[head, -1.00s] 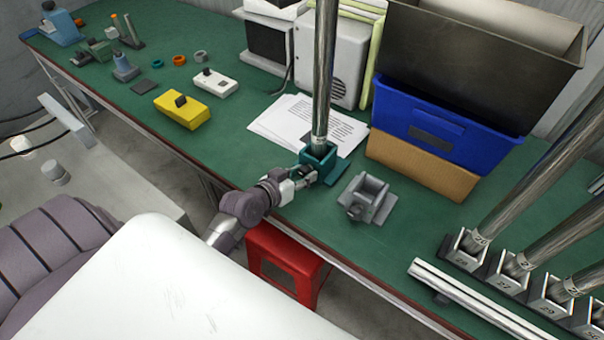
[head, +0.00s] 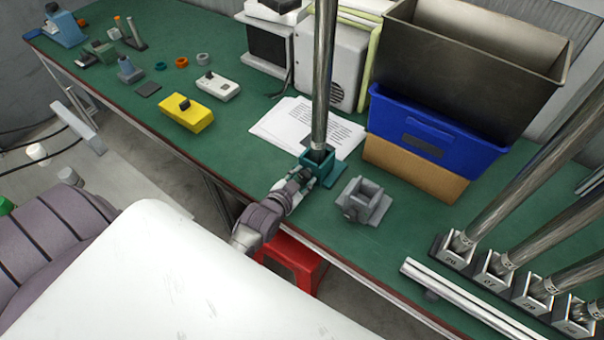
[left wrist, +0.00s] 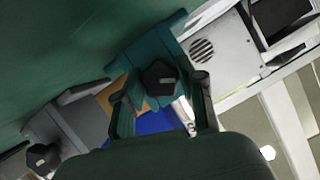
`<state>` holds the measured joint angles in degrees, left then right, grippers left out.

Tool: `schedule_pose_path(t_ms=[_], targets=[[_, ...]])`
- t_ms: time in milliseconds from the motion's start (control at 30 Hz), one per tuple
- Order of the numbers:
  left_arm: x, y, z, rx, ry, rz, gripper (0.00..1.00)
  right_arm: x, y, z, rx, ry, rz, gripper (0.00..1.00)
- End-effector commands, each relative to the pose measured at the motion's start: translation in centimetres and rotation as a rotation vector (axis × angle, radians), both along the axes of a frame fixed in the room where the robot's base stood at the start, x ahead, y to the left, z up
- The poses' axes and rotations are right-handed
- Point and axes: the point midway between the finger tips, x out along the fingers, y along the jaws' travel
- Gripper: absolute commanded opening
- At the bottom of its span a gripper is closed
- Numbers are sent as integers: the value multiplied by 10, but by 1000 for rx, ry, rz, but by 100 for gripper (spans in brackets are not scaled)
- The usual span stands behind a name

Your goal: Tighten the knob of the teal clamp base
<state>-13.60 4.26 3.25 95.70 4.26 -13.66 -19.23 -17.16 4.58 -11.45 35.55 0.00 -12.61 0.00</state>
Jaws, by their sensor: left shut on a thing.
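The teal clamp base (head: 329,170) stands on the green table near its front edge, with a tall metal pole (head: 321,80) upright in it. In the left wrist view the teal base (left wrist: 155,52) shows its dark knob (left wrist: 159,78) facing the camera. My left gripper (head: 305,176) is at the front of the teal base in the head view. In the left wrist view its fingers (left wrist: 160,95) stand on both sides of the knob, shut on it. The head view hides the knob behind the gripper. My right gripper is not in view.
A grey clamp base (head: 364,200) stands just right of the teal one. Papers (head: 285,122) lie behind it. A blue bin (head: 435,130) is at the back right. Several poles in numbered bases stand at the right. A red stool (head: 292,262) is below the table edge.

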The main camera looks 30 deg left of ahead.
Motion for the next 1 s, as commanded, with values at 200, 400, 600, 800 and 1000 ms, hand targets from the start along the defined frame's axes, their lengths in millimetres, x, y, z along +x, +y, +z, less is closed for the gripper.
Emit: schedule_pose_path(t_ms=[200, 400, 600, 800, 1000], targets=[[0, -1, 1, 75, -7, 0, 4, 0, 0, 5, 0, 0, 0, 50], [0, 0, 0, 98, -10, 0, 4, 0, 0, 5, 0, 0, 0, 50], [0, 0, 0, 99, -10, 0, 4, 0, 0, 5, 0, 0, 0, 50], [0, 0, 0, 99, -10, 0, 51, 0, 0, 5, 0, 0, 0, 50], [0, 0, 0, 100, -9, 0, 65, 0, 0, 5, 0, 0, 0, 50]])
